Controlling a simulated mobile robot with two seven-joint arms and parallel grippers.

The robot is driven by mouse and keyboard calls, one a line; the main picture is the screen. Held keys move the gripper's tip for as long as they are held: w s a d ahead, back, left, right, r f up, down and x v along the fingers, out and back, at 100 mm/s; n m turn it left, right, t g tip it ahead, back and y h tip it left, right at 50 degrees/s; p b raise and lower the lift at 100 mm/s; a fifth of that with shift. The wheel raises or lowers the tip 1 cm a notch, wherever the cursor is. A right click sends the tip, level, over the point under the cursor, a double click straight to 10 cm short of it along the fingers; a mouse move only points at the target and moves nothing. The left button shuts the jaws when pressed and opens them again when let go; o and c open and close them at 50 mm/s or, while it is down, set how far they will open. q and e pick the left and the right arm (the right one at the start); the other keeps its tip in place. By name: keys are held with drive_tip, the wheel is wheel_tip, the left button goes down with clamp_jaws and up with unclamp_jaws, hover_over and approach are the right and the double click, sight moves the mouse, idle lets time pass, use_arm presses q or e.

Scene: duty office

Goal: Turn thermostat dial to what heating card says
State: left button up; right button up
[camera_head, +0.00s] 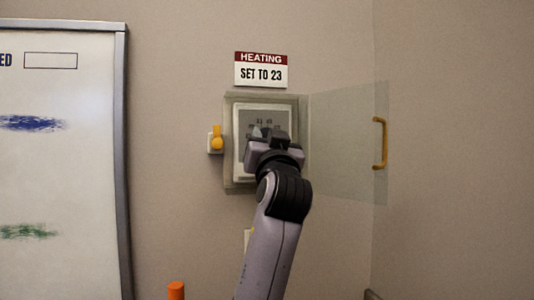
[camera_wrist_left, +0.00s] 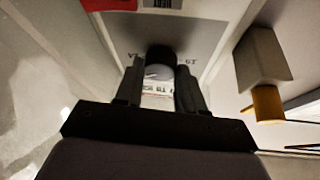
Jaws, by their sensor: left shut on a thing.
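The heating card (camera_head: 261,70) on the wall has a red band with HEATING and reads SET TO 23. Below it the white thermostat (camera_head: 242,122) sits inside a box whose clear cover (camera_head: 345,140) is swung open to the right. My left gripper (camera_head: 268,136) is at the thermostat face and hides much of it. In the left wrist view its fingers (camera_wrist_left: 160,85) are shut on the dial (camera_wrist_left: 160,58), a dark round knob. Parts of the printed markings show around it, but I cannot read the dial's setting. My right gripper is not in view.
The cover has a yellow handle (camera_head: 379,143) at its right edge. A yellow latch (camera_head: 217,141) on a pale block is left of the box; it also shows in the left wrist view (camera_wrist_left: 267,102). A whiteboard (camera_head: 65,160) hangs at left. An orange-topped object (camera_head: 176,291) is low down.

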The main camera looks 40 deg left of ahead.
use_arm(q)
drive_tip(key=shift+f+n+g+y+b, duration=0.1)
drive_tip(key=shift+n+g+y+b, duration=0.4)
drive_tip(key=shift+n, duration=0.5)
drive_tip(key=o, duration=1)
drive_tip(key=shift+o, duration=0.2)
drive_tip(key=b+v, duration=0.2)
drive_tip(key=v, duration=0.5)
drive_tip(key=shift+d+f, duration=0.1)
